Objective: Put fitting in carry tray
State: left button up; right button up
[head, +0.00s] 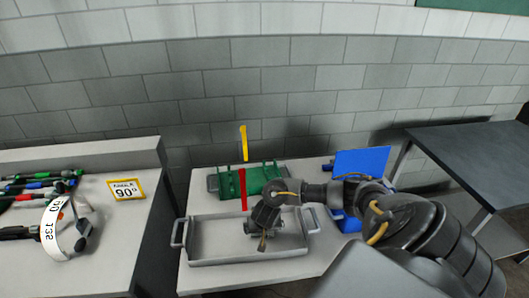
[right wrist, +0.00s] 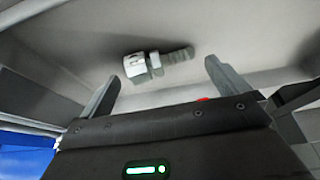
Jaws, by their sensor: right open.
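The grey carry tray (head: 215,253) with a handle at each end stands on the table's front part; its inside also shows in the right wrist view (right wrist: 90,32). The fitting (right wrist: 155,62), a short part with a pale hex end and a darker ribbed end, lies on its side inside the tray in the right wrist view. My right gripper (head: 263,240) is over the tray. Its two fingers (right wrist: 163,80) are open and apart from the fitting, which shows beyond their tips. In the head view I cannot make out the fitting by the gripper. My left gripper is out of view.
Behind the tray is a green rack (head: 262,178) with upright posts, with a red strip (head: 243,190) and yellow strip (head: 244,143) near it. A blue bin (head: 362,162) is right. Tools (head: 30,190) and a price sign (head: 127,189) lie on the left table.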

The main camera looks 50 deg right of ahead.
jog(key=p+v, duration=0.6)
jog(key=v, duration=0.4)
jog(key=shift+s+r, duration=0.2)
jog(key=shift+r, duration=0.15)
jog(key=shift+a, duration=0.15)
